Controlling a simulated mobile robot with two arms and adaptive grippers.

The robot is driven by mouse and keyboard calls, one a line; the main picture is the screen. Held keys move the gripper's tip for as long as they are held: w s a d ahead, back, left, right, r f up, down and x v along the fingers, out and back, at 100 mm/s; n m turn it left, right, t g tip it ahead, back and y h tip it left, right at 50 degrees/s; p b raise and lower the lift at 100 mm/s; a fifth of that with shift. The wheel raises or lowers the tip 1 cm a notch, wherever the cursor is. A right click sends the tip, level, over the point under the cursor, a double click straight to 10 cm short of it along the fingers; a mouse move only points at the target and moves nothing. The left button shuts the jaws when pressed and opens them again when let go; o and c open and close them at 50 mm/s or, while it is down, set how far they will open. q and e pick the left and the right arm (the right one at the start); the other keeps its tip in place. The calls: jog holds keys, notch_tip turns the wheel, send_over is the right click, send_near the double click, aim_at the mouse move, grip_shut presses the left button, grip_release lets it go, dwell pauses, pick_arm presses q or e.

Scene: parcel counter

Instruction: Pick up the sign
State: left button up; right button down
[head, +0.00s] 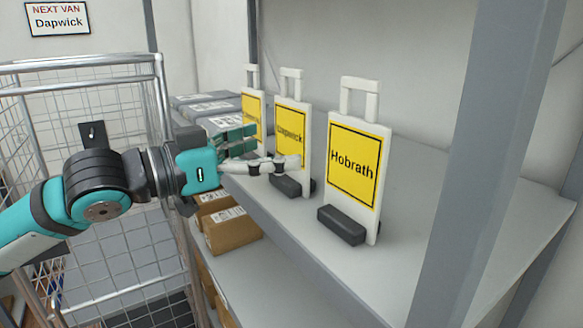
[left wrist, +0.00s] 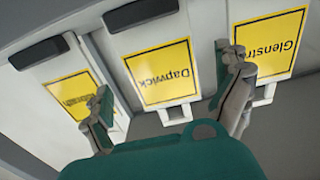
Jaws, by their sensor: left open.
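Three white signs with yellow name panels, top handles and dark feet stand in a row on the grey shelf (head: 398,235). The Hobrath sign (head: 353,163) is nearest, the Dapwick sign (head: 290,133) is in the middle, and a third sign (head: 250,107) is farthest, partly hidden. My left gripper (head: 272,150) is open and empty in front of the Dapwick sign. In the left wrist view, upside down, the Dapwick sign (left wrist: 160,75) shows between the spread fingers (left wrist: 168,76). The Hobrath sign (left wrist: 78,95) and the sign reading "Glenstr…" (left wrist: 268,40) flank it, each partly covered by a finger.
A wall notice (head: 58,18) reads "NEXT VAN Dapwick". Grey parcels (head: 208,105) lie behind the signs, and brown boxes (head: 232,232) sit on a lower shelf. A wire cage (head: 85,75) stands left; a grey post (head: 488,150) rises at right.

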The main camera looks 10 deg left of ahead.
aim_at(289, 143)
pick_arm(q)
jog(key=p+x, duration=0.1)
jog(key=x, duration=0.2)
jog(key=shift+w+d+r, duration=0.1)
jog(key=shift+w+d, duration=0.45)
jog(key=shift+w, duration=0.15)
jog(key=shift+s+a, duration=0.1)
jog(key=shift+s, duration=0.05)
jog(key=shift+c, duration=0.3)
jog(key=shift+s, duration=0.1)
jog(key=shift+c, duration=1.1)
jog(key=c, duration=0.8)
